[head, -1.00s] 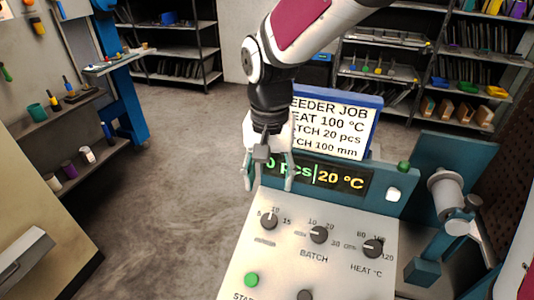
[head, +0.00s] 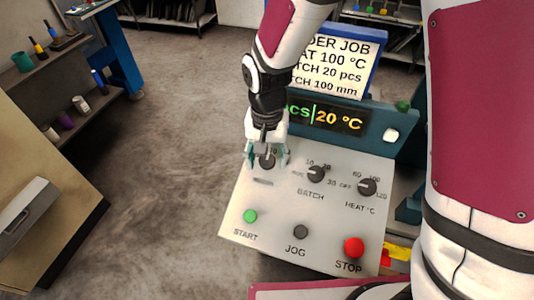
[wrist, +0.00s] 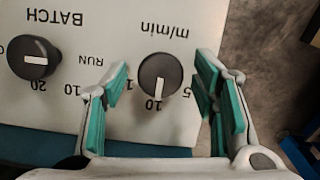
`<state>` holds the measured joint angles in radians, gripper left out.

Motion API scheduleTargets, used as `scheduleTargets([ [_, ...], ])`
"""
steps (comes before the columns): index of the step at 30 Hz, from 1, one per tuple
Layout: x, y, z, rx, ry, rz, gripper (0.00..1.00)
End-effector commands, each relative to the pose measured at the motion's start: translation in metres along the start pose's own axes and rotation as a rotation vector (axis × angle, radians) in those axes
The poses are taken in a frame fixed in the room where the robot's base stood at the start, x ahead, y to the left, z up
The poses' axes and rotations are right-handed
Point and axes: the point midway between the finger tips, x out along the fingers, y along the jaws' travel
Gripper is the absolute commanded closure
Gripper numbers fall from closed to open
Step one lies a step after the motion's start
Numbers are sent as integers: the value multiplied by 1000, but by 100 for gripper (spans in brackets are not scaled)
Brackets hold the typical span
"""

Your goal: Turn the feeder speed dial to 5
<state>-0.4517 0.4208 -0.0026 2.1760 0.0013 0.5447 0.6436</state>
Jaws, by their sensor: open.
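The feeder speed dial (wrist: 160,78) is a round dark knob marked m/min, seen upside down in the wrist view. Its white pointer line is at the 10 mark; the 5 mark (wrist: 187,94) lies to its right. In the head view, the dial (head: 266,162) is the leftmost on the panel, partly hidden by my gripper (head: 267,158). My gripper (wrist: 164,86) is open, with one teal finger on each side of the dial and gaps visible. I cannot tell how far down the fingertips reach beside the knob.
The panel (head: 273,205) also carries the BATCH dial (head: 316,174), HEAT dial (head: 367,187), green START button (head: 250,216), JOG button (head: 301,232) and red STOP button (head: 354,247). A display (head: 335,117) and job sign (head: 335,65) stand behind. Floor left of the panel is clear.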

Motion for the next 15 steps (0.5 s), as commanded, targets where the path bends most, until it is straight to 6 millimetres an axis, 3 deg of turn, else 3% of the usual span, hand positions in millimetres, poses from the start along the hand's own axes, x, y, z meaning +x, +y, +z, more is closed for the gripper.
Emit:
scheduleTargets([
  [5,0,0,0,0,0,0,46],
  [12,0,0,0,0,0,0,94],
  [15,0,0,0,0,0,0,94],
])
